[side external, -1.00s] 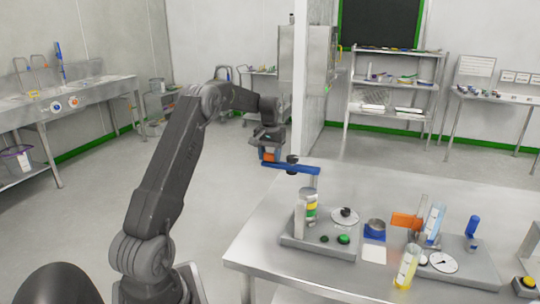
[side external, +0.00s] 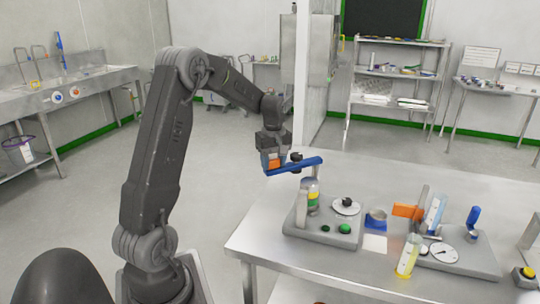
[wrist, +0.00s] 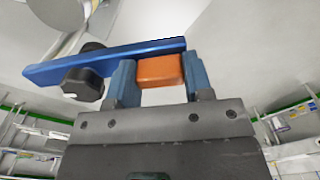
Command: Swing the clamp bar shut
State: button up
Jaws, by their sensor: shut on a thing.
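The blue clamp bar (side external: 297,166) stands above the grey fixture base (side external: 318,230) on the steel table, over a bottle with a yellow-green band (side external: 312,196). A black knob (side external: 296,157) sits on the bar. My gripper (side external: 271,160) is at the bar's left end, shut on its orange grip block. In the wrist view the orange block (wrist: 160,71) lies between my two blue fingers, with the blue bar (wrist: 120,62) running along beside it and the black knob (wrist: 83,84) under the bar. The bar's pivot post is mostly hidden in the side view.
To the right stand a blue block (side external: 375,222), a yellow-liquid cylinder (side external: 408,257) and a second base with a gauge (side external: 443,253). The table's left front is clear.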

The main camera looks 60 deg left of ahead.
jog(key=w+d+n, duration=0.4)
jog(key=d+n, duration=0.5)
jog(key=d, duration=0.2)
jog(key=shift+w+d, duration=0.25)
jog(key=shift+w, duration=0.2)
jog(key=o, duration=1.3)
jog(key=shift+r, duration=0.1)
notch_tip(320, 180, up, 14)
jog(key=shift+f, duration=0.15)
